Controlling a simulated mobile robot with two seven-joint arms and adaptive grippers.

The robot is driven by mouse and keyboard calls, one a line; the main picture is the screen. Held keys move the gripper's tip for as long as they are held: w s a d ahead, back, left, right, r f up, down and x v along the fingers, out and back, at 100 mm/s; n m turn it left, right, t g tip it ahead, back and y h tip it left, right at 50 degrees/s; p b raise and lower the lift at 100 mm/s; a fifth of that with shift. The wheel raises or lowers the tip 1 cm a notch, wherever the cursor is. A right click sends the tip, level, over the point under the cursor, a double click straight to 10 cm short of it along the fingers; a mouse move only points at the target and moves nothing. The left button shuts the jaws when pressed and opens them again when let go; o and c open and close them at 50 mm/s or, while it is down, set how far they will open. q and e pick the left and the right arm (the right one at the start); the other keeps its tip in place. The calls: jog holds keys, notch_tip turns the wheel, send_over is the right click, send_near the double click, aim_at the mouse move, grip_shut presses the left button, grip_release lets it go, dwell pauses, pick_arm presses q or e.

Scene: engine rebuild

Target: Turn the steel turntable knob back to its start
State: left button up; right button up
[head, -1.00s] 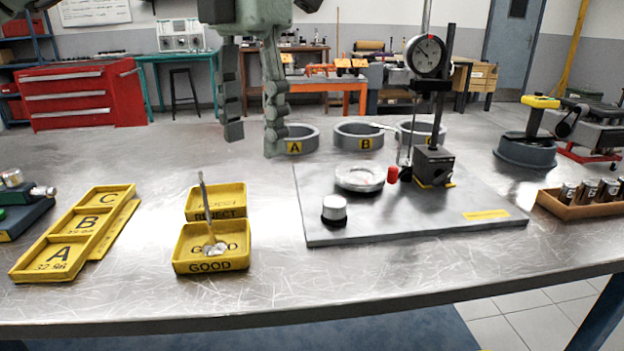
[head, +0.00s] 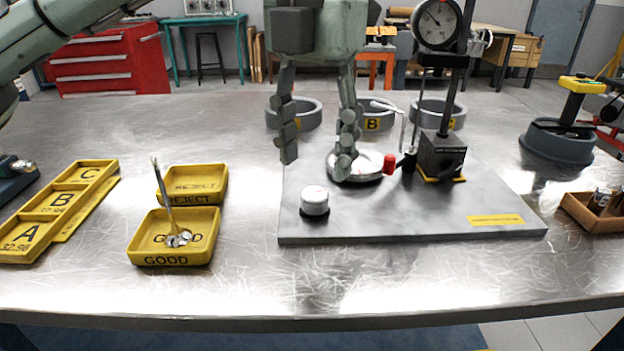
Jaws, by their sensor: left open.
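The steel turntable knob (head: 314,201) is a short, light-topped cylinder with a dark base at the front left of the grey base plate (head: 400,229). The round silver turntable (head: 362,170) sits behind it to the right, partly hidden by a fingertip. My left gripper (head: 316,164) hangs above the plate with its fingers pointing down and spread apart. It is open and empty, above and behind the knob in the picture. My right gripper is not in the head view.
A dial gauge (head: 437,24) on a stand (head: 441,156) rises at the plate's right. Grey rings (head: 293,115) stand behind. Yellow GOOD (head: 173,259) and REJECT (head: 194,172) trays lie left, the GOOD one holding a valve. The table's front strip is clear.

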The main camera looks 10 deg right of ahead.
aim_at(315, 193)
pick_arm(q)
notch_tip(315, 193, down, 4)
jog(key=shift+f, duration=0.55)
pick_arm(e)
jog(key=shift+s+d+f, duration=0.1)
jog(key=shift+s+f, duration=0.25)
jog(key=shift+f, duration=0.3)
pick_arm(q)
grip_shut()
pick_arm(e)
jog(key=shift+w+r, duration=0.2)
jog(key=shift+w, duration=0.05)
